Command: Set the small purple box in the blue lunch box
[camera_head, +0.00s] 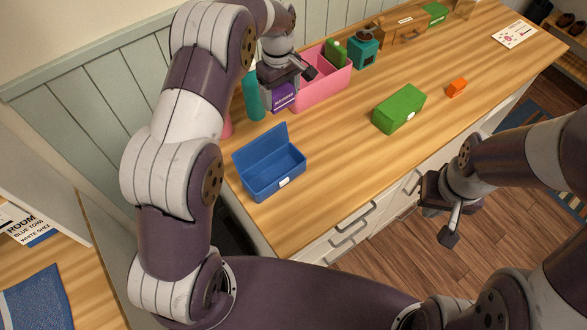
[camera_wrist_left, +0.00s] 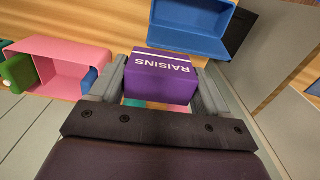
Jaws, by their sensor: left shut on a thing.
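The small purple box (camera_wrist_left: 160,75), lettered RAISINS, is between the fingers of my left gripper (camera_wrist_left: 162,85) in the left wrist view. My left gripper (camera_head: 287,76) is shut on it; in the head view the purple box (camera_head: 284,97) shows just below the fingers, near the wall side of the counter. The blue lunch box (camera_head: 270,175) stands open on the counter, nearer to me and lower in the head view, with its lid raised at the back. It also shows in the left wrist view (camera_wrist_left: 185,42). My right gripper (camera_head: 445,215) is open and empty, beyond the counter's front edge.
A pink bin (camera_head: 325,92) stands beside the left gripper, with a teal bottle (camera_head: 253,96) to its left. A green box (camera_head: 398,109) and an orange block (camera_head: 456,87) lie on the right of the counter. The wood between the blue and green boxes is clear.

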